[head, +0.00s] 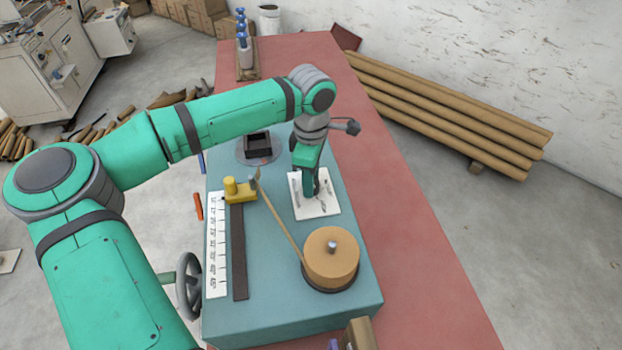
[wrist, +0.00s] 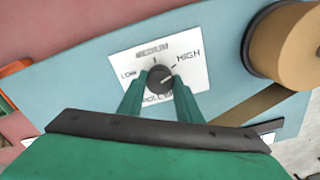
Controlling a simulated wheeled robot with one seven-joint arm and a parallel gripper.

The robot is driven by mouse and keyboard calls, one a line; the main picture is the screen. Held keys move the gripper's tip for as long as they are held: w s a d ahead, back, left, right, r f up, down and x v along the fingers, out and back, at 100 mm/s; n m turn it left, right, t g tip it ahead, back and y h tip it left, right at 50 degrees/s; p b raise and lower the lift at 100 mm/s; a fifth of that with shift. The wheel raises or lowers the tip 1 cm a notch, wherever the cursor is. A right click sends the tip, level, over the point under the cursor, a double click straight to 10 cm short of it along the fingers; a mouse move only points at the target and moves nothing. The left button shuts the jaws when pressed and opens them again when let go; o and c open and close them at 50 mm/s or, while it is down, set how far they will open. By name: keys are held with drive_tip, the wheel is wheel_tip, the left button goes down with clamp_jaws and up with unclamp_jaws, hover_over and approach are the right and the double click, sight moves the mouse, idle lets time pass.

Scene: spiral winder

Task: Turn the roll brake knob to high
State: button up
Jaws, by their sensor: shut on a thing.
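The roll brake knob (wrist: 159,77) is a small round dark knob on a white label plate (wrist: 190,55) marked LOW, MEDIUM and HIGH. In the wrist view, a pale line on the knob points to the right, toward the HIGH side; its exact alignment with the mark is too small to tell. My gripper (wrist: 160,88) has its two green fingers closed on opposite sides of the knob. In the head view, my gripper (head: 310,190) points down onto the white plate (head: 327,206) and hides the knob.
The plate lies on the winder's blue-grey top (head: 270,305). A brown paper roll (head: 330,257) stands close in front, its strip running to a yellow block (head: 240,190). A dark square holder (head: 257,145) is behind. The red table (head: 400,240) is clear at right.

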idle(0.4)
drive_tip(key=o, duration=1)
drive_tip(key=shift+o, duration=0.2)
drive_tip(key=shift+r, duration=0.1)
wheel_tip(320, 180, up, 11)
drive_tip(key=shift+f, duration=0.2)
